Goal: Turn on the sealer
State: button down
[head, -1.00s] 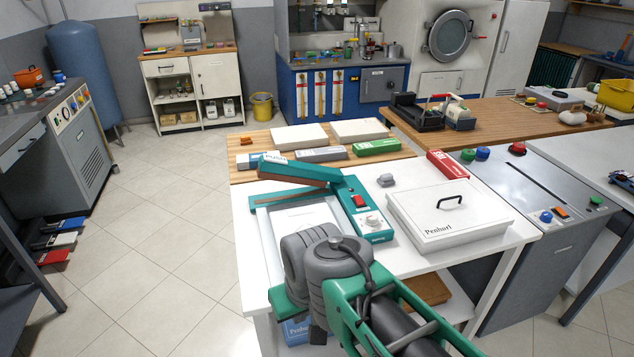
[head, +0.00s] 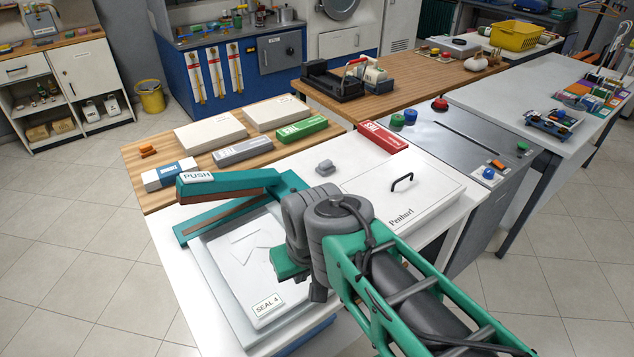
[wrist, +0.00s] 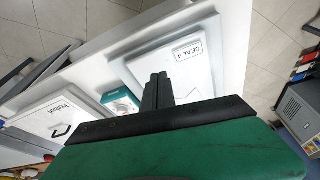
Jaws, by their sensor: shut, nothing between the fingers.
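The sealer (head: 234,187) is teal, with a raised arm marked PUSH, and stands on a white table. The sealer's control end is hidden behind my arm in the head view. In the wrist view, part of its teal box with a white dial (wrist: 122,98) shows just left of my fingers; its red switch is not visible. My gripper (wrist: 158,82) is shut and empty, above the table between tray and control box.
Several cartons, including a green one (head: 302,128) and a red one (head: 382,138), lie behind. A grey machine (head: 475,145) stands to the right.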

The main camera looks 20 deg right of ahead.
jog(key=shift+s, duration=0.1)
jog(key=shift+r, duration=0.1)
jog(key=w+d+r+m, duration=0.1)
jog(key=w+r+m, duration=0.3)
jog(key=w, duration=0.4)
jog(key=w+d+m, duration=0.6)
jog(key=w, duration=0.5)
jog(key=w+d+m+g+p, duration=0.1)
jog(key=w+d+m, duration=0.5)
jog(key=w, duration=0.5)
jog(key=shift+d, duration=0.45)
jog(key=x, duration=0.4)
jog(key=p+x, duration=0.1)
jog(key=x, duration=0.9)
jog(key=shift+s+a+p, duration=0.15)
jog(key=shift+a+p, duration=0.15)
jog(key=shift+p, duration=0.05)
